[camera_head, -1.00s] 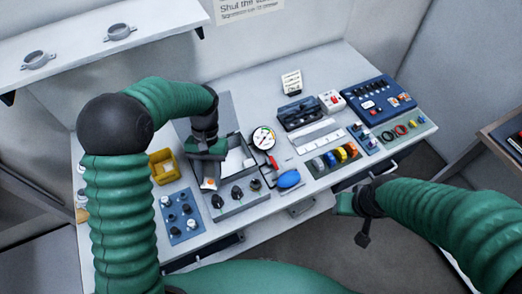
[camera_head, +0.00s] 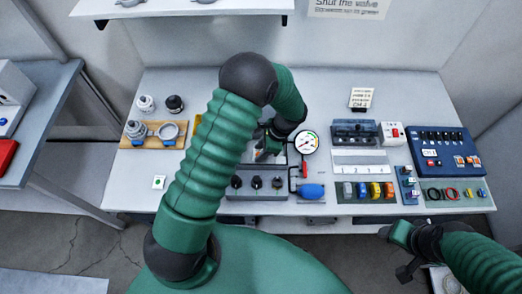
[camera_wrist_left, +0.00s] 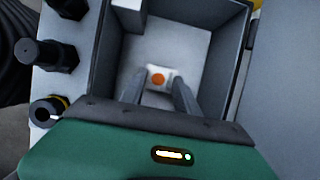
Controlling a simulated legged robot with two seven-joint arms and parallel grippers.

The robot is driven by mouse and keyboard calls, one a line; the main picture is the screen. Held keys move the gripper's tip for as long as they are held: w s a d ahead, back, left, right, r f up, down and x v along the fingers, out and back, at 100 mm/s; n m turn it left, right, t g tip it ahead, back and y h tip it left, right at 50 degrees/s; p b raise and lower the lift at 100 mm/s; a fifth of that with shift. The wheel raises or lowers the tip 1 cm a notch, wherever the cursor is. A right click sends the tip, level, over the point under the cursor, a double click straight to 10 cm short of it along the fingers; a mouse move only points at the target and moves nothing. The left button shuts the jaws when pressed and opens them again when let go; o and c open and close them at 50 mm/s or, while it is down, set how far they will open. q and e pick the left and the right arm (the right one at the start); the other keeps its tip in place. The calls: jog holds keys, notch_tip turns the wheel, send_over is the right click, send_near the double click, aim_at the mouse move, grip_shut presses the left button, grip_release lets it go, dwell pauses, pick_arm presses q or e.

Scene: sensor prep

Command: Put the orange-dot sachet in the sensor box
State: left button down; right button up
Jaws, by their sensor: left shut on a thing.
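The orange-dot sachet (camera_wrist_left: 158,79), a small white square with an orange dot, shows between my left fingertips in the left wrist view. My left gripper (camera_wrist_left: 157,95) is shut on it and points down into the open grey sensor box (camera_wrist_left: 218,75). I cannot tell whether the sachet touches the box floor. In the head view my left gripper (camera_head: 266,150) is over the box, whose front panel (camera_head: 258,194) carries dark knobs; my arm hides part of the box. My right gripper (camera_head: 393,234) is off the table's front edge, its jaws unclear.
A round gauge (camera_head: 307,143) and a blue bulb (camera_head: 312,191) stand right of the box. A green-dot sachet (camera_head: 159,182) lies at the left front. Trays, colored parts and a blue panel (camera_head: 444,150) fill the right. A wooden holder (camera_head: 152,141) stands at the left.

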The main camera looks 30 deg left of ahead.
pick_arm(q)
jog(key=shift+w+a+f, duration=0.1)
jog(key=shift+a+f, duration=0.05)
jog(key=shift+a, duration=0.05)
jog(key=c, duration=0.9)
grip_release()
jog(key=shift+d, duration=0.1)
jog(key=shift+d, duration=0.1)
jog(key=s+v, duration=0.1)
jog(key=v, duration=1.1)
jog(key=s+d+r+n+t+h, duration=0.1)
jog(key=s+r+n+t+h, duration=0.1)
jog(key=s+n, duration=0.3)
jog(key=s+d+r+n+t+h, duration=0.1)
jog(key=s+d+n+t, duration=0.1)
jog(key=s+n, duration=0.4)
jog(key=shift+s+r+n+t+h, duration=0.25)
jog(key=shift+r+n+t+h, duration=0.15)
jog(key=shift+t, duration=0.1)
